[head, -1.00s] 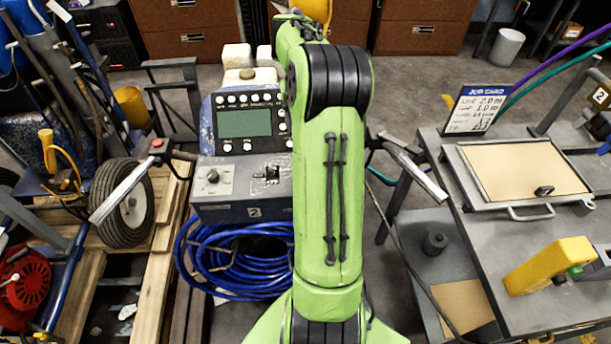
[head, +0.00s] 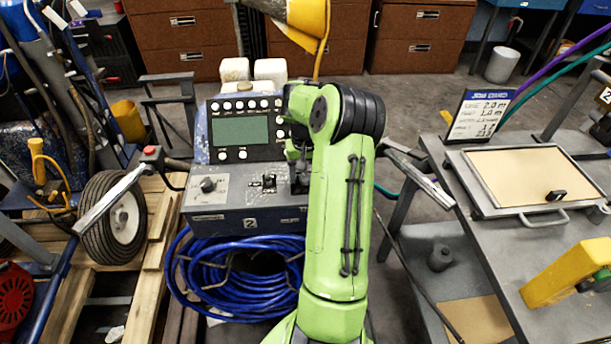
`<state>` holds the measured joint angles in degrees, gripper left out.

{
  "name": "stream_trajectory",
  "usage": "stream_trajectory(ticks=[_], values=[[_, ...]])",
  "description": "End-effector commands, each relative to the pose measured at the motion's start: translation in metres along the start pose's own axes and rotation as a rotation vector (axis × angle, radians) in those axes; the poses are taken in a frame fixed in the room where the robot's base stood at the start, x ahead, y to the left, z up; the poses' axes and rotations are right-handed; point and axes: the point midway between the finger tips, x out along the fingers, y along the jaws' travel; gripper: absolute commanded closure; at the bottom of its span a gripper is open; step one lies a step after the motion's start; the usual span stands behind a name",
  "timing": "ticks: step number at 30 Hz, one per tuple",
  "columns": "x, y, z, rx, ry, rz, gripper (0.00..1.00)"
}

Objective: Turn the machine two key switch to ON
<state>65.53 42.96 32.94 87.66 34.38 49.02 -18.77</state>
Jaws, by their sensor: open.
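Machine two is a blue-grey line striper console (head: 288,222) with a "2" plate, left of centre in the head view. On its front ledge a light plate carries a round dark knob (head: 208,185), which looks like the key switch; its markings are too small to read. A small black lever (head: 269,182) in a slotted plate sits to its right. My gripper (head: 300,184) is over the console's right side, right of the lever and apart from the knob. It is open and empty as far as I see; my arm partly hides it.
A blue hose coil (head: 235,280) hangs below. A handlebar with a red button (head: 149,150) is at left. A table with a job card (head: 480,115) and yellow tool (head: 565,275) is at right.

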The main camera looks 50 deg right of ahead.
Motion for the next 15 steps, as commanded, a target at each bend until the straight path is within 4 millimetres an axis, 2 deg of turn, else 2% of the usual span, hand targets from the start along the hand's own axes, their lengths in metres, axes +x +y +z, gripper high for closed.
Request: stream_trajectory(ticks=[4, 5, 15], values=[[-0.0010, 0.0000, 0.0000, 0.000, 0.000, 0.000, 0.39], [-0.0011, 0.0000, -0.0001, 0.000, 0.000, 0.000, 0.42], [-0.0014, 0.0000, -0.0001, 0.000, 0.001, 0.000, 0.94]])
